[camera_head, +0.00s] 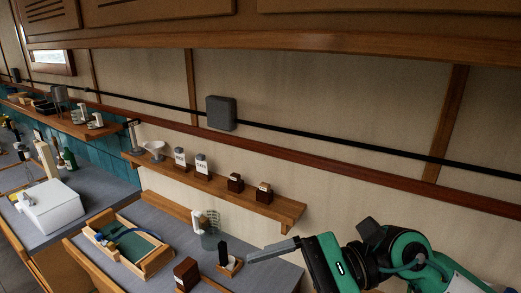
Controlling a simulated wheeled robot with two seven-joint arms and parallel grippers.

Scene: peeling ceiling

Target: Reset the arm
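My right arm, green and black, comes in from the lower right. Its gripper (273,251) points left above the right end of the grey counter. One grey finger shows from the side, so I cannot tell whether it is open or shut. I see nothing held in it. My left arm and gripper are not in view.
Below the gripper, the counter (182,212) carries a wooden tray (165,262), a dark brown box (187,274), a black item on a wooden stand (224,256) and a clear jug (210,232). A wall shelf (225,191) holds small containers. A white appliance (50,206) stands left.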

